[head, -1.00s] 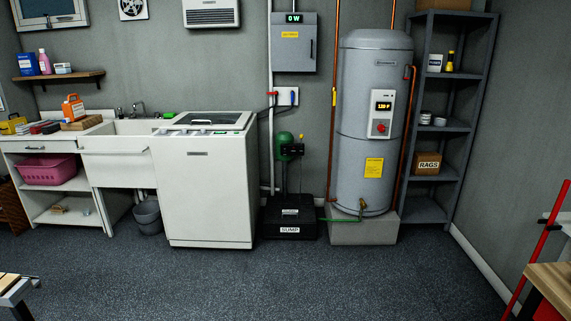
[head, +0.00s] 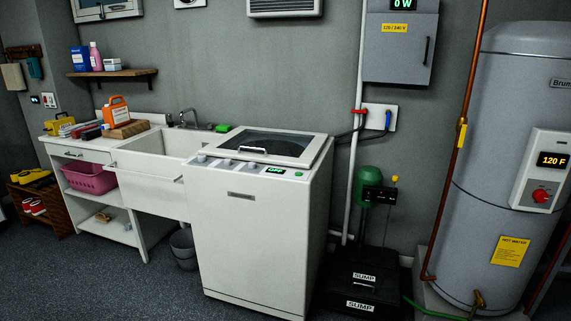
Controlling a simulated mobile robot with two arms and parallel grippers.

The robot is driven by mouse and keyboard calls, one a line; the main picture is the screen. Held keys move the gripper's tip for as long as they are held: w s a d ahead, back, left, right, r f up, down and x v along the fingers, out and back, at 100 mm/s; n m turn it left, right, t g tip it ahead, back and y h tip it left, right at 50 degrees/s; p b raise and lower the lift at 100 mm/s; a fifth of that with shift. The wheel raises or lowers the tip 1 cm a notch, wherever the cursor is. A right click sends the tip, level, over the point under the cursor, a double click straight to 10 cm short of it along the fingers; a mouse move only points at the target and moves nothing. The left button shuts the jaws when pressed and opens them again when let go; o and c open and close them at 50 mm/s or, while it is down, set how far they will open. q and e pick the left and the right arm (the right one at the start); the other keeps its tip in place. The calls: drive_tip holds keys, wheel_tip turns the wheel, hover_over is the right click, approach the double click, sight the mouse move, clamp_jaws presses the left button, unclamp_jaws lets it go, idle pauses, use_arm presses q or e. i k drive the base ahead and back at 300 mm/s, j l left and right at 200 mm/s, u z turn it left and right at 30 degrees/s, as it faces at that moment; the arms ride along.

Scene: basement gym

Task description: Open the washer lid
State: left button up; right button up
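The white top-loading washer (head: 248,236) stands in the middle of the head view, between the sink and the sump unit. Its lid (head: 262,146) is shut and lies flat on top, with a dark window and a pale handle (head: 253,150) at its front edge. Knobs and a small display (head: 275,170) with green lettering run along the front of the top. Neither of my grippers is in view.
A utility sink (head: 160,146) and counter with bottles and boxes adjoin the washer on the left. A black sump box (head: 361,277) with a green pump stands close on the right, then a grey water heater (head: 505,160). The dark floor in front is clear.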

sight(309, 155)
drive_tip(key=i+j+u, duration=0.1)
drive_tip(key=i+u, duration=0.15)
drive_tip(key=i, duration=0.3)
drive_tip(key=i+u, duration=0.3)
drive_tip(key=i, duration=0.25)
